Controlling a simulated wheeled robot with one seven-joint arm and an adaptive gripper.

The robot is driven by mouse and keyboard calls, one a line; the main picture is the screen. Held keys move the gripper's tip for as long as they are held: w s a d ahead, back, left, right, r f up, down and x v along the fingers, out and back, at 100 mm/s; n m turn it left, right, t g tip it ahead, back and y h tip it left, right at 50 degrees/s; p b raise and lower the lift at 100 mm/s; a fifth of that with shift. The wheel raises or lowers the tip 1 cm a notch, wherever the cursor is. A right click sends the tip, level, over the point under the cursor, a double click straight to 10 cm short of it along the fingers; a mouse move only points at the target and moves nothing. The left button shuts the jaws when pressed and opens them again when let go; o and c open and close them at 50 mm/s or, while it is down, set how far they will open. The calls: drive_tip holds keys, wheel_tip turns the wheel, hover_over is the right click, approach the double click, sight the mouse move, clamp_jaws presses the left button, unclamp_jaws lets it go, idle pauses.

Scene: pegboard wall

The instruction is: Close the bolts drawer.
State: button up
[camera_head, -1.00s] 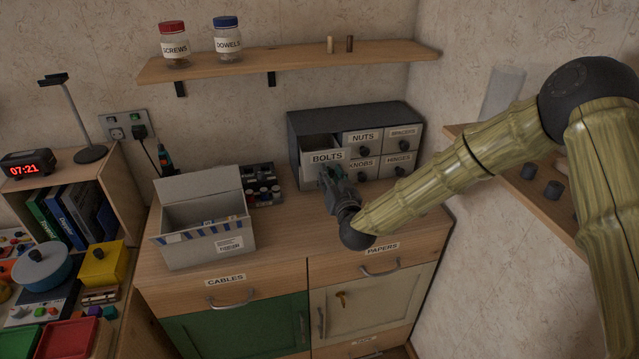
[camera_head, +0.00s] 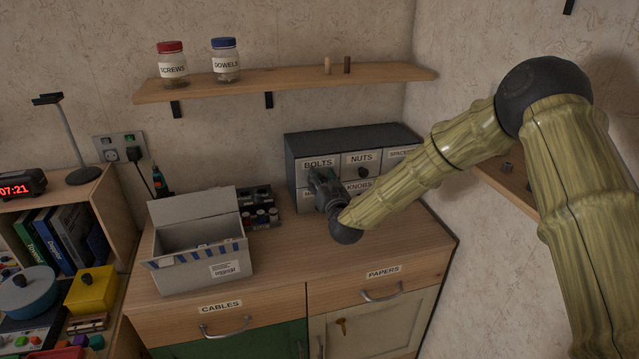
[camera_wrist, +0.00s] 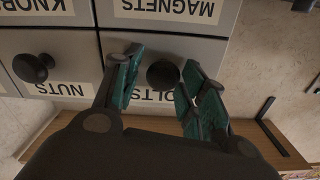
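The bolts drawer (camera_head: 318,165) is the top left drawer of a dark grey cabinet (camera_head: 353,140). Its front looks flush with the neighbouring drawer fronts. In the upside-down wrist view its label (camera_wrist: 152,97) is partly covered by my fingers. Its dark round knob (camera_wrist: 164,75) sits between my teal fingertips. My gripper (camera_head: 326,185) is at the drawer front in the head view. In the wrist view my gripper (camera_wrist: 160,78) is open, with gaps visible between both fingers and the knob.
The nuts drawer (camera_head: 361,160) is beside it and the magnets drawer (camera_wrist: 170,14) below it. An open cardboard box (camera_head: 200,245) stands on the cabinet top to the left. A shelf (camera_head: 290,82) with jars runs above.

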drive_tip(key=shift+s+f, duration=0.1)
drive_tip(key=shift+s, duration=0.1)
drive_tip(key=shift+s, duration=0.1)
drive_tip(key=v, duration=1.1)
drive_tip(key=shift+s+d, duration=0.15)
drive_tip(key=shift+s, duration=0.15)
